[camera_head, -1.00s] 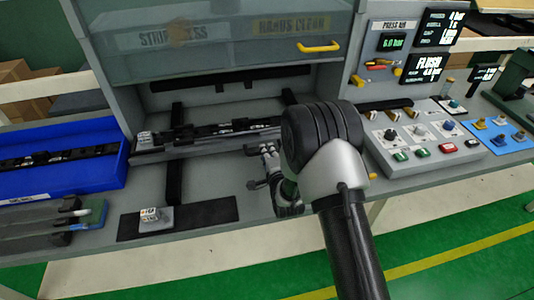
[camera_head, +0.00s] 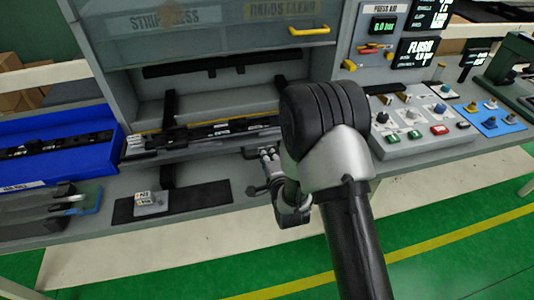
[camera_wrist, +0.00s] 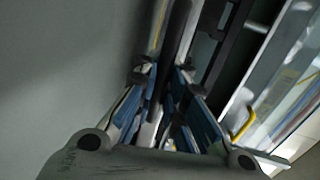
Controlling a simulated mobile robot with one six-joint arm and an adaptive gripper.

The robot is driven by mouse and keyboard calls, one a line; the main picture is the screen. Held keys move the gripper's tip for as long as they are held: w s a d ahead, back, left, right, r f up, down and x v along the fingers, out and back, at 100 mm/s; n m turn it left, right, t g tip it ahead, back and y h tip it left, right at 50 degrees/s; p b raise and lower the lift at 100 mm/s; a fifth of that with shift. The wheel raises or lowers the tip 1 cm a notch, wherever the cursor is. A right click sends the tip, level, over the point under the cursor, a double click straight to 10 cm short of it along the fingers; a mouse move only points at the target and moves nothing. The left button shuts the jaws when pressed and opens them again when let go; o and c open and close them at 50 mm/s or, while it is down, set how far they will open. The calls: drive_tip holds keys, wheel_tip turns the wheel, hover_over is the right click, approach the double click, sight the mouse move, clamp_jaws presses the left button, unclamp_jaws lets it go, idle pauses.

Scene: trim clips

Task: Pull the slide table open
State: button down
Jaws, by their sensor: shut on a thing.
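The slide table (camera_head: 195,150) is a long dark tray under the raised hood, carrying a black trim strip (camera_head: 225,127) with small pale labels. A yellow strip shows along its back edge. My gripper (camera_head: 267,154) is at the right part of its front edge, shut on what looks like a dark handle bar; my own arm hides much of the grip. In the wrist view my gripper (camera_wrist: 165,80) has its two fingers on either side of a dark bar (camera_wrist: 178,30).
A blue bin (camera_head: 60,165) with black strips stands at left. A black mat (camera_head: 195,200) with a small grey block (camera_head: 150,203) lies in front of the slide table. The yellow-handled hood (camera_head: 220,40) is above, and a control panel (camera_head: 425,125) is at right.

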drive_tip(key=c, duration=1.7)
unclamp_jaws()
drive_tip(key=shift+o, duration=0.2)
drive_tip(key=v, duration=0.7)
drive_tip(key=shift+s+d, duration=0.1)
drive_tip(key=shift+s, duration=0.15)
drive_tip(key=s+d+r+n+g+h, duration=0.4)
drive_tip(key=d+r+n, duration=0.35)
drive_tip(key=r, duration=0.55)
drive_tip(key=s+d+r+n+g, duration=0.2)
drive_tip(key=s, duration=0.6)
drive_tip(key=s+d+r+n+g, duration=0.2)
drive_tip(key=s+n, duration=0.1)
drive_tip(key=s, duration=0.6)
drive_tip(key=s+d+r+n+g, duration=0.2)
drive_tip(key=s+d, duration=0.1)
drive_tip(key=s, duration=0.5)
drive_tip(key=shift+s, duration=0.2)
